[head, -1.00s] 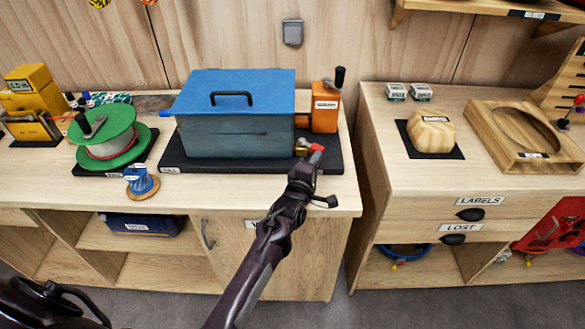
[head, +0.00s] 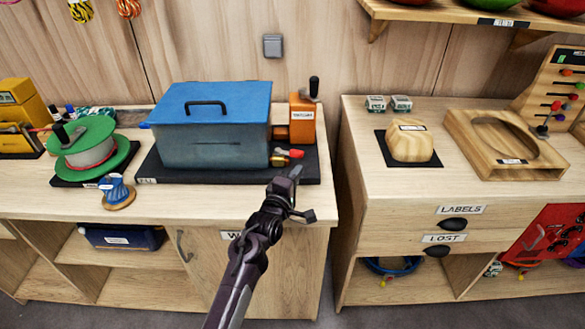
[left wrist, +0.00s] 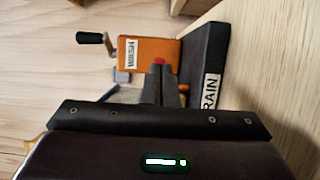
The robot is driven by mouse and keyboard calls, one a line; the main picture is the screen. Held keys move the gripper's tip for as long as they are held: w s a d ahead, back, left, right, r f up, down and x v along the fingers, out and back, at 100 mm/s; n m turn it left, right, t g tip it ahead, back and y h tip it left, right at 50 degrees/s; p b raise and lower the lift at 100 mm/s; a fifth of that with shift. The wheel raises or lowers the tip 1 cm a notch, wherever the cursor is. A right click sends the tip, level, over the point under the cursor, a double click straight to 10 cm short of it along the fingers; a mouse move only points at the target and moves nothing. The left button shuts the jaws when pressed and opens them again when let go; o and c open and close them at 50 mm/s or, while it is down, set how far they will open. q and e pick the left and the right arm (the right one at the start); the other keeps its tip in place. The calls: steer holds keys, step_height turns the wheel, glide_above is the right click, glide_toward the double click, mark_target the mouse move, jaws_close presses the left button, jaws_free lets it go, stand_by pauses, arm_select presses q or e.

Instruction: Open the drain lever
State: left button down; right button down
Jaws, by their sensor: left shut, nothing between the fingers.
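The drain lever is a small red handle (head: 296,153) on a brass valve (head: 279,159), low at the right end of a grey-blue tank (head: 215,145) with a blue lid. The handle points right. My left gripper (head: 297,172) is shut and empty, just in front of and below the lever, and looks apart from it. In the left wrist view the shut fingers (left wrist: 167,78) cover most of the valve; a bit of red handle (left wrist: 158,61) shows beyond their tips. My right gripper is not in view.
The tank stands on a black base (head: 160,171) with a label reading DRAIN in the left wrist view. An orange box with a crank (head: 302,122) stands behind the lever. A green spool (head: 85,150) is at left. A gap separates the right-hand counter (head: 365,185).

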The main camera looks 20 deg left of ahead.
arm_select(q)
steer(key=s, duration=0.3)
steer(key=shift+s+a, duration=0.15)
steer(key=shift+s, duration=0.1)
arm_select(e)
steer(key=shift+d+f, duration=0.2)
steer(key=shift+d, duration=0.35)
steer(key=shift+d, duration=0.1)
